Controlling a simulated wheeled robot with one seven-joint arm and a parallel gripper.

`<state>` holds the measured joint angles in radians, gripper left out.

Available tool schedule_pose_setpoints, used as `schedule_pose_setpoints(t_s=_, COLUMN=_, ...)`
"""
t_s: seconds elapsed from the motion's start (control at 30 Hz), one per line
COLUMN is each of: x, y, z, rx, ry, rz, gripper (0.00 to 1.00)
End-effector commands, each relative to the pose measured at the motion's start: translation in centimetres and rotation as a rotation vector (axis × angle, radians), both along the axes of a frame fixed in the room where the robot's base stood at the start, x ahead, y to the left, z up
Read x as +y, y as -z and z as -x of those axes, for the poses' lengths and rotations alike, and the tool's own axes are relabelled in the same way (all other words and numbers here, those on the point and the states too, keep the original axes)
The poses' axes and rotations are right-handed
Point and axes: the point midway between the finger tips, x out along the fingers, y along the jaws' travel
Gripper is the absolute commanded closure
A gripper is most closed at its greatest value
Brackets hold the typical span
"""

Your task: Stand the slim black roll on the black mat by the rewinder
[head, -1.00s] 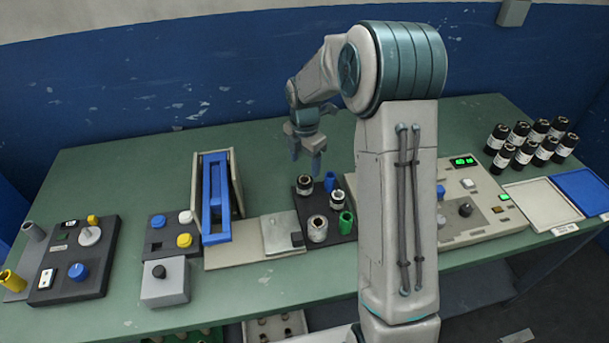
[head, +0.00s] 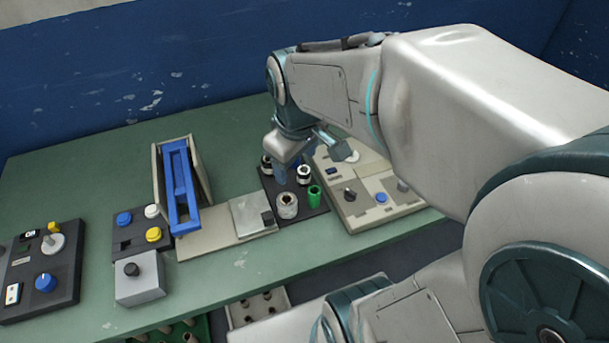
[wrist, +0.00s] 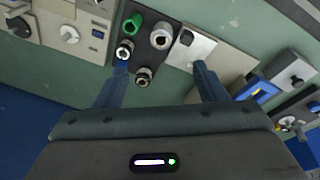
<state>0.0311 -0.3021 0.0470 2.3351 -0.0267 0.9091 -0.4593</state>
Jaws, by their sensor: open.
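The black mat (head: 268,186) lies mid-bench and holds several upright rolls. A black-and-white roll (head: 267,165) stands at its far left, also in the wrist view (wrist: 143,76). A second black-and-white roll (head: 303,174) stands to its right, also in the wrist view (wrist: 125,50). I cannot tell which is the slim black roll. My gripper (head: 288,168) is open above the far part of the mat. In the wrist view my gripper (wrist: 160,68) holds nothing, its fingers spread on both sides of the far-left roll. Gripper and arm hide part of the mat.
A grey-white roll (head: 287,205) and a green roll (head: 315,196) stand close together on the mat's near half. A blue piece (wrist: 122,65) shows by the left fingertip. A beige control panel (head: 365,205) borders the mat at right, a metal plate (head: 248,215) at left.

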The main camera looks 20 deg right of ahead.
Motion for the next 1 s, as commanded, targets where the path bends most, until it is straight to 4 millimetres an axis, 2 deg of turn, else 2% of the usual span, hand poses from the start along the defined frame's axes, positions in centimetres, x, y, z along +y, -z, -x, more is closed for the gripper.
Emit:
schedule_pose_setpoints(t_s=0.03, x=0.0, y=-0.1, z=1.6, rx=-0.021, ry=0.092, rz=-0.025, gripper=0.35)
schedule_pose_setpoints(t_s=0.1, x=0.0, y=0.0, z=3.3, rx=-0.039, ry=0.219, rz=-0.063, gripper=0.35)
schedule_pose_setpoints(t_s=0.3, x=0.0, y=0.5, z=6.1, rx=-0.066, ry=0.434, rz=-0.133, gripper=0.35)
schedule_pose_setpoints(t_s=0.73, x=0.0, y=0.6, z=6.5, rx=-0.069, ry=0.471, rz=-0.144, gripper=0.35)
schedule_pose_setpoints(t_s=0.77, x=0.0, y=0.6, z=6.5, rx=-0.069, ry=0.471, rz=-0.144, gripper=0.38)
schedule_pose_setpoints(t_s=0.8, x=0.0, y=0.6, z=6.5, rx=-0.069, ry=0.471, rz=-0.144, gripper=0.49)
schedule_pose_setpoints(t_s=0.87, x=0.0, y=0.6, z=6.5, rx=-0.069, ry=0.470, rz=-0.144, gripper=0.64)
schedule_pose_setpoints(t_s=1.0, x=0.0, y=0.6, z=6.4, rx=-0.069, ry=0.470, rz=-0.144, gripper=0.64)
